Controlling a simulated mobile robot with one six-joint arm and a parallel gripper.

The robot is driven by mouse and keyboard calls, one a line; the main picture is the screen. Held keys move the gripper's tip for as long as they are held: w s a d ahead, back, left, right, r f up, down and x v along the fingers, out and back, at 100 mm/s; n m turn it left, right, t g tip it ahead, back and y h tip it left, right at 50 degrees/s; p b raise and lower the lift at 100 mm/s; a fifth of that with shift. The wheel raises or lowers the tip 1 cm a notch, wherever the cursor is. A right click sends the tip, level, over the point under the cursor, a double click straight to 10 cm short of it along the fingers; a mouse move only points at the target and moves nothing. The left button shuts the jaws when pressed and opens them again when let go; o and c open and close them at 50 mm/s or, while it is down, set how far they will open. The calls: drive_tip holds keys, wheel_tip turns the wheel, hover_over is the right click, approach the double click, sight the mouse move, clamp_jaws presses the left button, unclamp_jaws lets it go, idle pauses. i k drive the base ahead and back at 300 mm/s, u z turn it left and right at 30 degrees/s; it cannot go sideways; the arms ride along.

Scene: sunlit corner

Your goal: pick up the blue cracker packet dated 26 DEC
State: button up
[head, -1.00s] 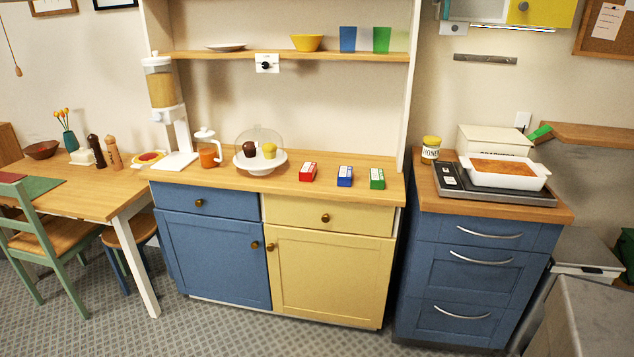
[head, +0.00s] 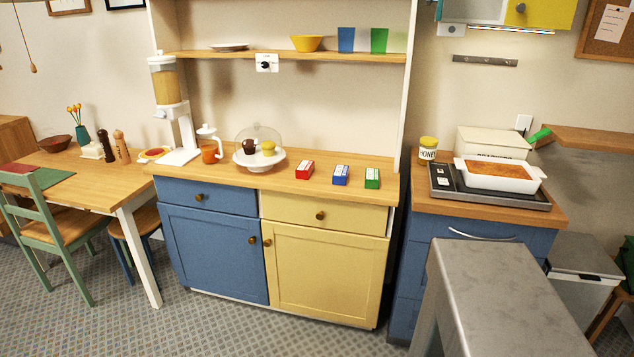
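Three small packets stand in a row on the wooden top of the blue and yellow cabinet, near its right end. The blue packet (head: 341,175) is in the middle, with a white label whose print is too small to read. The red packet (head: 304,170) is to its left and the green packet (head: 372,178) to its right, with gaps between them. No date can be read on any of them. My gripper is not in view.
A glass-domed cake stand (head: 260,155) stands left of the packets. The cabinet top (head: 322,191) is clear in front of them. A grey, stone-like block (head: 500,285) fills the near lower right, before the blue drawers. Patterned floor (head: 230,330) is open before the cabinet.

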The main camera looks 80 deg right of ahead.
sight(341, 172)
drive_tip(key=u, duration=0.9)
drive_tip(key=k, duration=2.6)
drive_tip(key=z, duration=0.6)
